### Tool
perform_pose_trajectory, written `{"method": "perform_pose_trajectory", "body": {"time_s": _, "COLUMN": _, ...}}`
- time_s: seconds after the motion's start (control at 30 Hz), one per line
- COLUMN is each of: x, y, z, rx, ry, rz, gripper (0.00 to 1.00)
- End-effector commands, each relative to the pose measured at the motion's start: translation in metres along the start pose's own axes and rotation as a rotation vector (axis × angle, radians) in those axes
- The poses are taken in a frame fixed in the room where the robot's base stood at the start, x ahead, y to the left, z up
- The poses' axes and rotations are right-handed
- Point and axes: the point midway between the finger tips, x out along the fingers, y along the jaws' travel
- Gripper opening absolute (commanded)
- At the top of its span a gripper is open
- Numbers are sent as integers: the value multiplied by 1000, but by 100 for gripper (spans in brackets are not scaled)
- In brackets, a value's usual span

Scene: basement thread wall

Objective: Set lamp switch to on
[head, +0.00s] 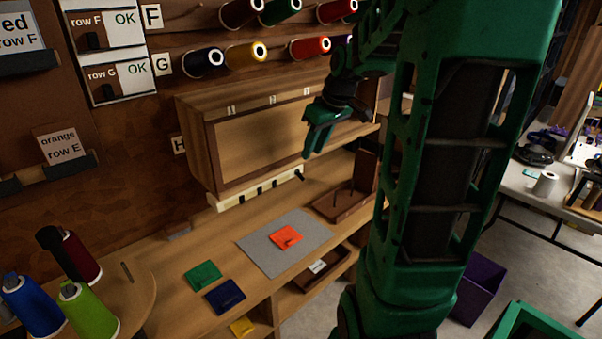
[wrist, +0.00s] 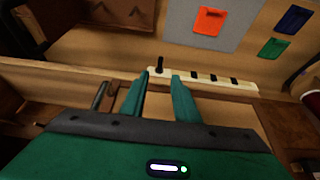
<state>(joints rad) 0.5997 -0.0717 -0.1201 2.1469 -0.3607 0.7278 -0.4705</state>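A cream strip (head: 228,203) with several black switches runs along the wall just under the wooden cabinet. It also shows in the wrist view (wrist: 242,88). A black lever (wrist: 159,63) stands up at one end of the strip, taller than the dark slots beside it; this is the strip's right end in the head view. No label tells which one is the lamp switch. My gripper (head: 309,152) is in front of the cabinet, above the strip's right end. In the wrist view its two green fingers (wrist: 160,76) are apart and empty, with the lever seen between and beyond their tips.
The wooden cabinet (head: 195,125) overhangs the strip. The bench below holds a grey mat (head: 262,262) with an orange card (head: 286,237), green (head: 203,275) and blue (head: 226,296) cards, and a brown pegged stand (head: 335,207). Thread spools (head: 246,53) hang above.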

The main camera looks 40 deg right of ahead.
Motion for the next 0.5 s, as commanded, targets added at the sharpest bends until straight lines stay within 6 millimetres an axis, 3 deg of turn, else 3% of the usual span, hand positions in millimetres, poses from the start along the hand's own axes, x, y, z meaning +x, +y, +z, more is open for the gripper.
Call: {"method": "perform_pose_trajectory", "body": {"time_s": 0.5, "x": 82, "y": -2, "z": 2, "rx": 2, "ry": -5, "rz": -2, "gripper": 28}}
